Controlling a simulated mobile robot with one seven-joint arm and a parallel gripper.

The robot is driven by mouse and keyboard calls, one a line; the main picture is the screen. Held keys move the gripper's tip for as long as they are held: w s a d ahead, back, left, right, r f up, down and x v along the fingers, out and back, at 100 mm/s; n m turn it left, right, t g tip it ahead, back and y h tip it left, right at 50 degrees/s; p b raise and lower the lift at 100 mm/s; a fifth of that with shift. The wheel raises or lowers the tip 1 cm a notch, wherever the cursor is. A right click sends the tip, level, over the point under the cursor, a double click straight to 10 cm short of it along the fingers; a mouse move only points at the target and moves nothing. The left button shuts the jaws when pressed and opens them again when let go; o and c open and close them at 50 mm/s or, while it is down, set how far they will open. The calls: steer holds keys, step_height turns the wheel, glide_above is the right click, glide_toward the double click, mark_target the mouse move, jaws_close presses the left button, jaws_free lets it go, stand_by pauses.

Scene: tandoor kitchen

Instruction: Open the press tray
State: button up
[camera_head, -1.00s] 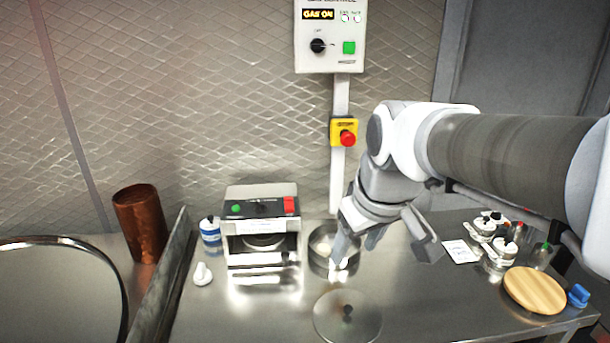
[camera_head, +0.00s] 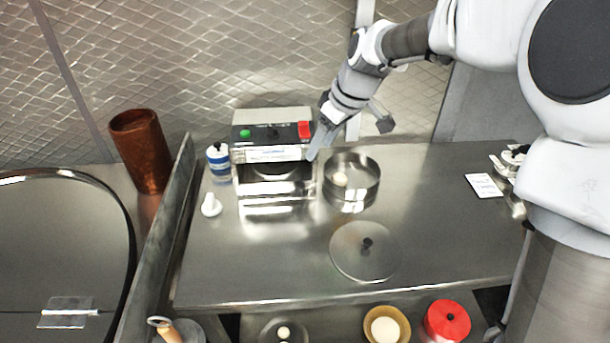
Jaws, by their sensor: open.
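The press (camera_head: 272,122) stands at the back of the steel counter, with a green button, a dark control and a red switch on its top front. Its tray (camera_head: 277,200) shows as a bright metal part low at the front, below a dark opening with a round plate in it. I cannot tell how far the tray is out. My gripper (camera_head: 315,150) is at the press's right front edge, near the red switch, fingers pointing down. The jaws are open and nothing shows between them. I cannot tell whether a finger touches the press.
Right of the press is a round steel pan (camera_head: 352,190) with a pale dough ball (camera_head: 340,179). A steel lid (camera_head: 365,262) lies in front. A blue-white bottle (camera_head: 218,162) and a white object (camera_head: 211,205) stand left.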

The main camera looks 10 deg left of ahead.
mark_target(300, 184)
steer(key=x, duration=1.5)
steer(key=shift+s, duration=0.1)
steer(key=shift+d, duration=0.1)
jaws_close()
stand_by(0.6)
